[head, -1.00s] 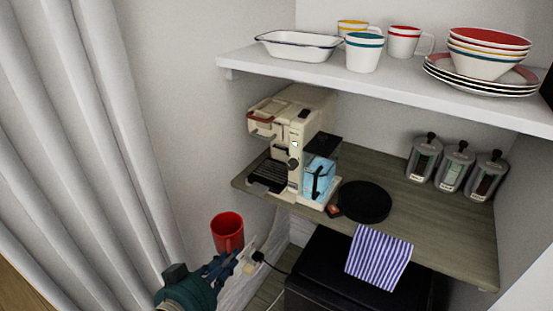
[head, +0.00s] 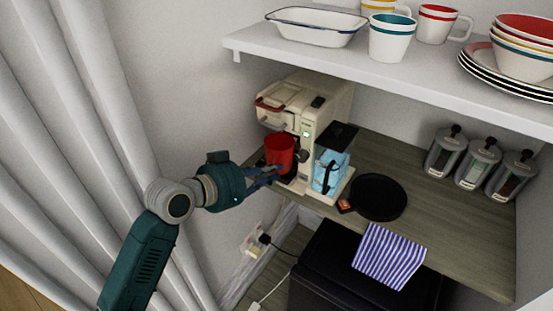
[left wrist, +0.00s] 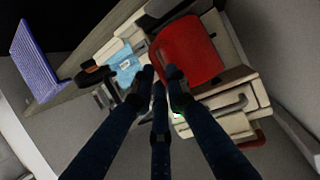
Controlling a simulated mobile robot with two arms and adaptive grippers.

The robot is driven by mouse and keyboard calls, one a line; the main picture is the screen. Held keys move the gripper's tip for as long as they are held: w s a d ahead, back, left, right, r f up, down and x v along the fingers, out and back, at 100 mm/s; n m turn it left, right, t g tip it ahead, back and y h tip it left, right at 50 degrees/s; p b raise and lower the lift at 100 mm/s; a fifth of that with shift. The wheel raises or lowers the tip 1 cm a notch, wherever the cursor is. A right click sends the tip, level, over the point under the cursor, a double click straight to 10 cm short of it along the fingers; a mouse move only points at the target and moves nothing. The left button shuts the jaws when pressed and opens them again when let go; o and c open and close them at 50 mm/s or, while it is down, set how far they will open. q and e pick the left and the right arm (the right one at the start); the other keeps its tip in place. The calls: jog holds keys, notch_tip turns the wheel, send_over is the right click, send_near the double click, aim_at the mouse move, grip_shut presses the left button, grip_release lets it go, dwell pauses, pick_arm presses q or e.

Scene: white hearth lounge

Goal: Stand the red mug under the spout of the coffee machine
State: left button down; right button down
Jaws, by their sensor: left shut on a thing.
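The red mug (head: 279,150) is upright at the front of the cream coffee machine (head: 328,105), just below its brew head. The mug hides most of the drip tray, and I cannot tell whether its base touches it. My left gripper (head: 272,174) comes in from the left and is shut on the mug, low on its near side. In the left wrist view the mug (left wrist: 188,48) is at the fingertips, with the machine (left wrist: 228,112) beside it. The mug's handle is hidden by the fingers. My right gripper is not in view.
A shelf (head: 400,75) with an enamel dish (head: 315,30), mugs, bowls and plates hangs above. On the wooden counter (head: 410,160) stand a black round pan (head: 378,197) and several canisters (head: 480,160). A striped towel (head: 388,255) hangs over the front edge. Curtains are at left.

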aim_at(276, 157)
pick_arm(q)
jog(key=shift+w+d+r, duration=0.1)
jog(key=shift+w+d, duration=0.1)
jog(key=shift+w, duration=0.45)
jog(key=shift+w+d+r, duration=0.1)
jog(key=shift+w+d, duration=0.1)
jog(key=shift+w, duration=0.4)
jog(key=w, duration=0.2)
jog(key=shift+w+d+p, duration=0.3)
jog(key=shift+d+p, duration=0.05)
jog(key=shift+f, duration=0.7)
jog(key=shift+w+f, duration=0.1)
jog(key=shift+f, duration=0.15)
jog(key=c, duration=1.7)
grip_release()
jog(key=shift+c, duration=0.2)
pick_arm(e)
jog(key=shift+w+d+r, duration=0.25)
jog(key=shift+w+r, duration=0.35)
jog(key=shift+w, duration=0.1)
